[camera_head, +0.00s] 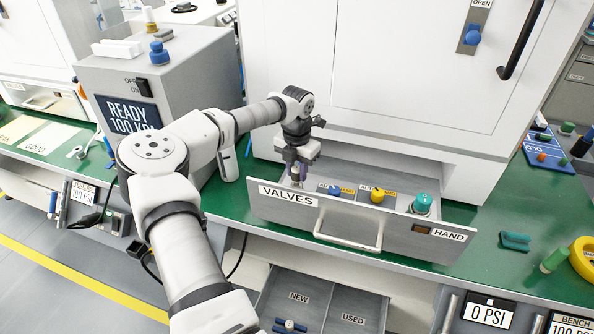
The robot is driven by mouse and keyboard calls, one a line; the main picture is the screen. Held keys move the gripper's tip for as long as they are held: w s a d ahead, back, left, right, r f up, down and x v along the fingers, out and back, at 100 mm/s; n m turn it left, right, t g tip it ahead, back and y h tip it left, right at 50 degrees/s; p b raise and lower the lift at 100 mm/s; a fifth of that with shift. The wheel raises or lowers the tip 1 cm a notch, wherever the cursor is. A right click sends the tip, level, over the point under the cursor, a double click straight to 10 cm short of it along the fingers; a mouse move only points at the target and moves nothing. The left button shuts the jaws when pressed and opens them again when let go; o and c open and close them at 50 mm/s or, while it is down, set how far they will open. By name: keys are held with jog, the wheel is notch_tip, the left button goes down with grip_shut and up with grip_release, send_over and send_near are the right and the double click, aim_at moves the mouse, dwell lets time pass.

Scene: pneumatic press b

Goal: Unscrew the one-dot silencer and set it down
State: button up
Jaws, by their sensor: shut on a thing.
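My gripper (298,170) points down over the left end of the open VALVES drawer (345,222). It is shut on a small part (297,182) standing at that end, which I take to be the one-dot silencer. The fingers cover most of it, and no dot marking can be made out. I cannot tell whether it is still seated in its thread. Along the drawer to the right are a blue knob (334,190), a yellow knob (378,195) and a teal knob (422,203).
Below, an open drawer has NEW (299,297) and USED (353,319) compartments, with a blue-ended part (289,326) in NEW. The green bench (485,240) is bare just right of the VALVES drawer. A teal part (515,241), green cylinder (553,260) and yellow ring (583,258) lie further right.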

aim_at(297, 167)
jog(key=shift+r+p, duration=0.9)
jog(key=shift+r, duration=0.8)
